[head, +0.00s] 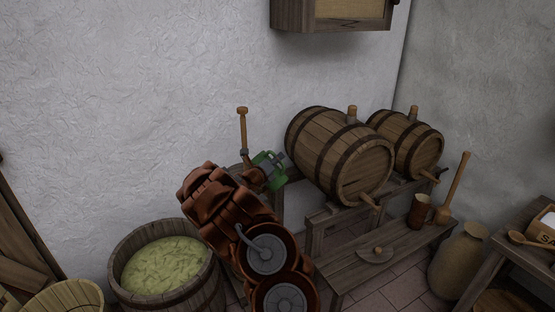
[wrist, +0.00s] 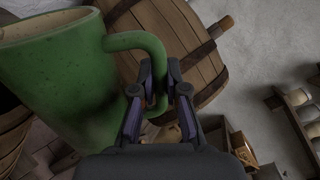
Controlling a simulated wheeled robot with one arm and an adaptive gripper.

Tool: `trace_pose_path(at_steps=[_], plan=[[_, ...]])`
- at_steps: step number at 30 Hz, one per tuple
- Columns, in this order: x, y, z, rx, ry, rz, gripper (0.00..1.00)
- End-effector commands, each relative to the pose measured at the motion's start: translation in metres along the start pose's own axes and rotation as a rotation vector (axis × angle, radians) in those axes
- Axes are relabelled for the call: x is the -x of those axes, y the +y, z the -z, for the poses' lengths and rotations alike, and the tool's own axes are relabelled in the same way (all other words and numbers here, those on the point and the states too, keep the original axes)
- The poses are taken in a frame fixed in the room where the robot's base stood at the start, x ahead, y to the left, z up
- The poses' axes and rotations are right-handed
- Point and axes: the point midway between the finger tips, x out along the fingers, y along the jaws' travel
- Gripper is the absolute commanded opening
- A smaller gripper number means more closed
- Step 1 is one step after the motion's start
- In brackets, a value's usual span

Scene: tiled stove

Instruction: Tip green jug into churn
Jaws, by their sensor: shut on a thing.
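The green jug (wrist: 60,75) fills the left of the wrist view, with part of its pale rim showing at the top left. My gripper (wrist: 158,92) is shut on the jug's handle. In the head view the jug (head: 269,167) shows small beyond my arm, in front of the wall and left of the large barrel. My gripper is mostly hidden there by my own arm. An upright wooden staff (head: 243,130) with a dark collar stands just left of the jug; it may belong to the churn. The churn's body is hidden behind my arm. The jug's contents are not visible.
A large barrel (head: 334,160) and a smaller barrel (head: 408,142) lie on a stand to the right. A tub of pale green stuff (head: 129,279) stands at lower left. A bench (head: 345,268) holds a brown mug (head: 420,212). A wall cabinet (head: 292,15) hangs above.

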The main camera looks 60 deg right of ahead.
Motion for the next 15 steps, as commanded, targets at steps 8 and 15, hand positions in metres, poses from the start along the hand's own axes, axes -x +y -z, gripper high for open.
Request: trace_pose_path(at_steps=[8,15], plan=[[0.0001,-0.0006,-0.0047,0.048,-0.001,0.002,0.0],[0.0005,0.0038,-0.0076,0.097,-0.002,0.0,0.0]])
